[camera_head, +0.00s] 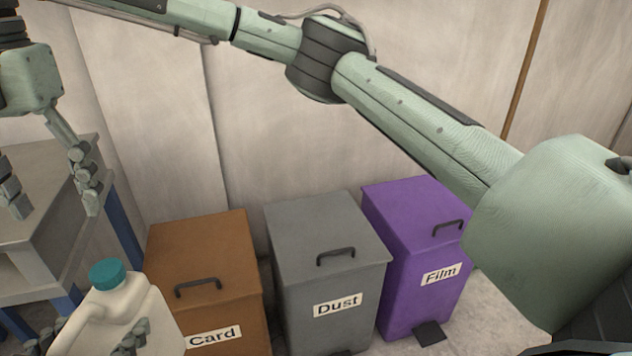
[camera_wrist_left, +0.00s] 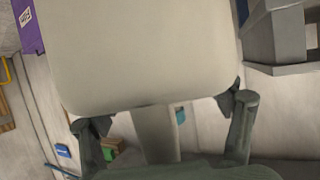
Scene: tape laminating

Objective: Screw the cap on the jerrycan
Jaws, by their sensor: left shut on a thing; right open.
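The cream jerrycan (camera_head: 110,316) is at the lower left of the head view, tilted in the picture and cut off by the bottom edge. A teal cap (camera_head: 108,274) sits on its neck; I cannot tell how tightly it is seated. My left gripper (camera_head: 90,338) is shut on the jerrycan, with fingers on both sides of its body. In the left wrist view the jerrycan (camera_wrist_left: 150,55) fills the upper middle between my left fingers (camera_wrist_left: 165,112). My right gripper (camera_head: 52,205) hangs open and empty, pointing down, above and left of the cap, apart from it.
Brown Card (camera_head: 205,248), grey Dust (camera_head: 325,235) and purple Film (camera_head: 410,205) bins stand along the pale wall behind the jerrycan. A grey table (camera_head: 55,235) with blue legs is at the left. My right arm crosses the upper part of the head view.

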